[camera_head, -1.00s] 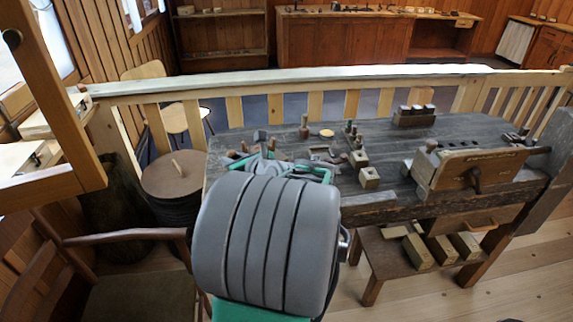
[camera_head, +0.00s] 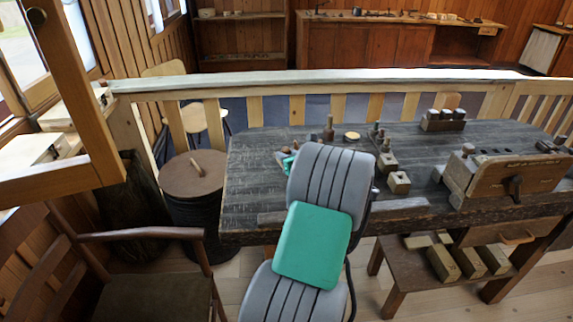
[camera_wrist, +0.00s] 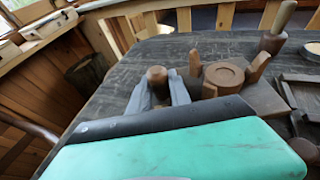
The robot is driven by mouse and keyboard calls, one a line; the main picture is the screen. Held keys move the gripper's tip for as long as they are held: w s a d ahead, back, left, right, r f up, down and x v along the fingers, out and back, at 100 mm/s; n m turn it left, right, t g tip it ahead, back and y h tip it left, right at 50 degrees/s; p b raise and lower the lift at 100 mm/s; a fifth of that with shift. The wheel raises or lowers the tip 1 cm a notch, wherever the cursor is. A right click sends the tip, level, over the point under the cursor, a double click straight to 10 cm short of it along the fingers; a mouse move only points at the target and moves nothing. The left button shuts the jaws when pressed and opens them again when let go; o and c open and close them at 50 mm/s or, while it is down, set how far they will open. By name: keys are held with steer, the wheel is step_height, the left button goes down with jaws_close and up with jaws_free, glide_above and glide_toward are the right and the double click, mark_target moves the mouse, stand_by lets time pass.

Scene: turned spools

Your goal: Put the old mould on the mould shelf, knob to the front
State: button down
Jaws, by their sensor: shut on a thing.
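In the wrist view my gripper (camera_wrist: 160,92) has its two grey fingers closed around a brown, round-topped wooden piece (camera_wrist: 157,74), which may be the old mould's knob. The rest of that piece is hidden by the fingers and my green wrist housing. It is over or on the dark bench top (camera_wrist: 115,85); I cannot tell if it touches. In the head view my arm hides the fingers and the held piece. No shelf is clearly marked as the mould shelf; an open wooden shelf (camera_head: 240,56) stands at the back wall.
Close right of my fingers are a wooden peg (camera_wrist: 195,64), a block with a round recess (camera_wrist: 224,77) and a tall bottle-shaped tool (camera_wrist: 272,40).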

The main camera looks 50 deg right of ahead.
steer(key=shift+w+d+f, duration=0.2)
steer(key=shift+w+f, duration=0.1)
step_height(320, 180, down, 3)
steer(key=c, duration=1.6)
jaws_free()
steer(key=shift+f, duration=0.15)
steer(key=shift+c, duration=0.2)
steer(key=o, duration=0.5)
steer(key=shift+c, duration=0.2)
